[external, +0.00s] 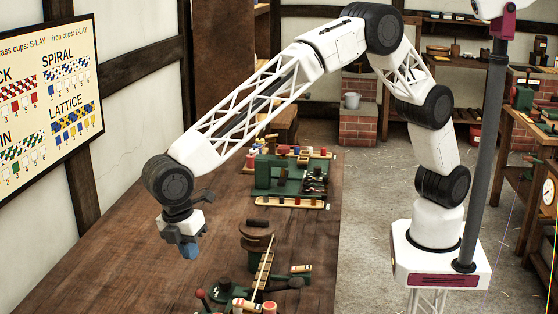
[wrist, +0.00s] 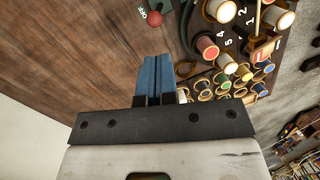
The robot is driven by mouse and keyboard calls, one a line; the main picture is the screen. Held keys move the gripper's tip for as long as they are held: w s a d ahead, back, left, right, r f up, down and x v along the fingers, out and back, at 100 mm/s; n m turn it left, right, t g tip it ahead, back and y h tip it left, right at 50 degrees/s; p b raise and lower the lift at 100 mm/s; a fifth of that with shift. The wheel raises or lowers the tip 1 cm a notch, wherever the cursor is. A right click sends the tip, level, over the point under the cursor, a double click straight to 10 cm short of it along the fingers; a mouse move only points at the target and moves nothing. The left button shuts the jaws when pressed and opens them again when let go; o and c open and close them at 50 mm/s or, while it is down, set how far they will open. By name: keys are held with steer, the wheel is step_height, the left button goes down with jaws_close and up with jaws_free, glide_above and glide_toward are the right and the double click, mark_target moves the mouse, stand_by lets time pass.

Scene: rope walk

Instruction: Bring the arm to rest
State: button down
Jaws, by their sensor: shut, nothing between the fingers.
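My gripper (external: 190,250) hangs from the end of my white lattice arm, above the wooden table (external: 140,280), left of the green machine. In the wrist view its two blue fingers (wrist: 158,75) are pressed together, with nothing held between them. It appears apart from the table and from everything on it.
The table carries a green machine (external: 265,172) with spools, a dark round-topped stand (external: 257,232) and a lower device with a red knob (external: 200,293). The wrist view shows several spools (wrist: 228,63) and a red ball (wrist: 155,19). Bare wood lies at left.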

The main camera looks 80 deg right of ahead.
steer(key=s+d+r+m+t, duration=0.1)
steer(key=s+d+r+m, duration=0.15)
steer(key=d+r, duration=0.7)
steer(key=s+d+r+m+y, duration=0.1)
steer(key=s+d+r+m, duration=0.15)
steer(key=d, duration=1.45)
steer(key=s+d+r+m+t, duration=0.1)
steer(key=s+d+r+m, duration=0.3)
steer(key=d, duration=0.9)
steer(key=s+d+r+m+t, duration=0.1)
steer(key=s+d+r+m, duration=0.1)
steer(key=s+d, duration=1.3)
steer(key=s+d+f+m, duration=0.2)
steer(key=s+d, duration=0.3)
steer(key=s, duration=0.2)
steer(key=s+d+f+m+t, duration=0.1)
steer(key=s+d+f+m, duration=0.1)
steer(key=s+d, duration=0.3)
steer(key=shift+s+f, duration=0.35)
steer(key=shift+s, duration=0.9)
steer(key=shift+d, duration=0.1)
